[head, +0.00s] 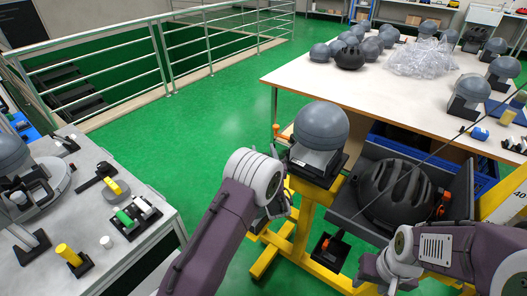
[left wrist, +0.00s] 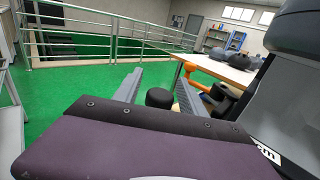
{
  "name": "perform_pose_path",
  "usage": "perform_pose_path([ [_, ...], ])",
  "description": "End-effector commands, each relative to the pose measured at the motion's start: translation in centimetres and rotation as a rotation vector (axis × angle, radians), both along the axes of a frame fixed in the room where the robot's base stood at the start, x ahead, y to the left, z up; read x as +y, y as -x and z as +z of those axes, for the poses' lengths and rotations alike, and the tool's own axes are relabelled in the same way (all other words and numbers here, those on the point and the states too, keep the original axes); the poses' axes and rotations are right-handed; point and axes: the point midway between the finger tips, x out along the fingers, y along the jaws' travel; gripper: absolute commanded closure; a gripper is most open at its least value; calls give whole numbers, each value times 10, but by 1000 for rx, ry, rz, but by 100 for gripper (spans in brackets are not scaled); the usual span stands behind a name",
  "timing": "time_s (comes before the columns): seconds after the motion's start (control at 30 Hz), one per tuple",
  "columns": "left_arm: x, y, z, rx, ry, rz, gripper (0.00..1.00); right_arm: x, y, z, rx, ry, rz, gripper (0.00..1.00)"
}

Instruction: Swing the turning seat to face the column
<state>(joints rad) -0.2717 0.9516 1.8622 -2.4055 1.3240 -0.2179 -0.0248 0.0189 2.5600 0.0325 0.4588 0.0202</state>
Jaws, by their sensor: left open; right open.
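A grey headform (head: 320,126) sits on a black seat plate (head: 313,169) on top of a yellow stand (head: 297,222); I take this as the turning seat. In the left wrist view a dark round knob (left wrist: 160,97) shows between the fingers of my left gripper (left wrist: 155,90), which is open; I cannot tell whether they touch it. In the head view my left gripper (head: 282,208) is just left of and below the seat, partly hidden by its wrist. My right gripper (head: 372,270) is open near the lower part of the yellow frame.
A black helmet (head: 395,192) lies in a dark tray (head: 347,213) beside the seat. An orange lever (left wrist: 198,75) stands near the knob. A long table (head: 290,85) with headforms is behind, a grey workbench (head: 150,222) at left. Green floor lies clear between them.

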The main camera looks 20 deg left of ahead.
Motion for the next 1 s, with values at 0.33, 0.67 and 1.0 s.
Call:
perform_pose_path([
  [0.33,1,-2,0,0,0,-1,76,0,0,0,0,0,0,53],
  [0.67,1,-1,0,0,0,0,100,0,0,0,0,0,0,53],
  [1.0,1,-1,0,0,0,0,100,0,0,0,0,0,0,53],
])
